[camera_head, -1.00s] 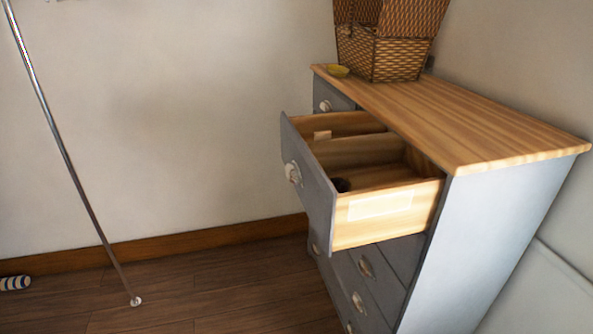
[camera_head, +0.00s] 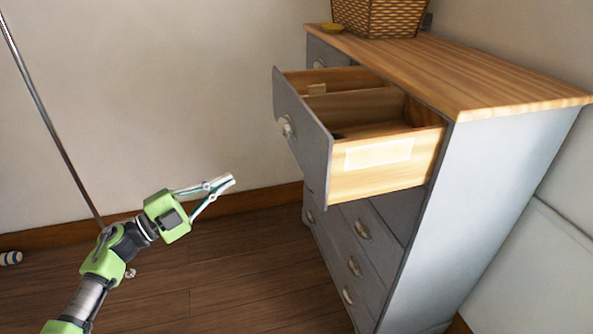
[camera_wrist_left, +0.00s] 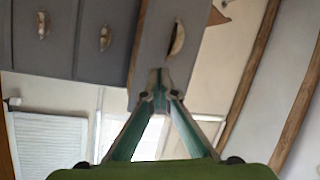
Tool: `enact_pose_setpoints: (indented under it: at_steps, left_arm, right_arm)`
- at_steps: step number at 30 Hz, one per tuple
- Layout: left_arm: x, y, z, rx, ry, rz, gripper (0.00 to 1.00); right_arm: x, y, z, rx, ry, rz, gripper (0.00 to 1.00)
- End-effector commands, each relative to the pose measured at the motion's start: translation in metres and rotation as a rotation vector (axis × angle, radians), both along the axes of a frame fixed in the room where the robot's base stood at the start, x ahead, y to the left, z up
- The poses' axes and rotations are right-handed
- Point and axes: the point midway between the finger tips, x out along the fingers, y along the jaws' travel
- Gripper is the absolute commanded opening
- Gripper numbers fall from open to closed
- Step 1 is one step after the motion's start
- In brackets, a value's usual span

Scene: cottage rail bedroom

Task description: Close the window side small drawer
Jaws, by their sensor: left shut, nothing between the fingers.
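A small top drawer (camera_head: 304,120) of the grey dresser is pulled well out, its front facing left. Its cup handle (camera_head: 286,126) is pale, and its inside has wooden dividers. My left gripper (camera_head: 228,182) is shut and empty, left of and lower than the drawer front, with a gap between them. In the left wrist view the gripper fingertips (camera_wrist_left: 160,92) appear in front of a grey drawer front (camera_wrist_left: 165,45) with a cup handle; contact cannot be told. My right gripper is out of view.
Lower drawers (camera_head: 362,229) look shut. A thin metal pole (camera_head: 50,130) stands at left.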

Motion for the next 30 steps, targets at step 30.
enact_pose_setpoints:
  at_steps: [30]
  left_arm:
    - [-0.031,-0.153,0.077,0.337,-0.274,-0.292,0.00]
  right_arm:
    - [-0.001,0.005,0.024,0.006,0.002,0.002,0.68]
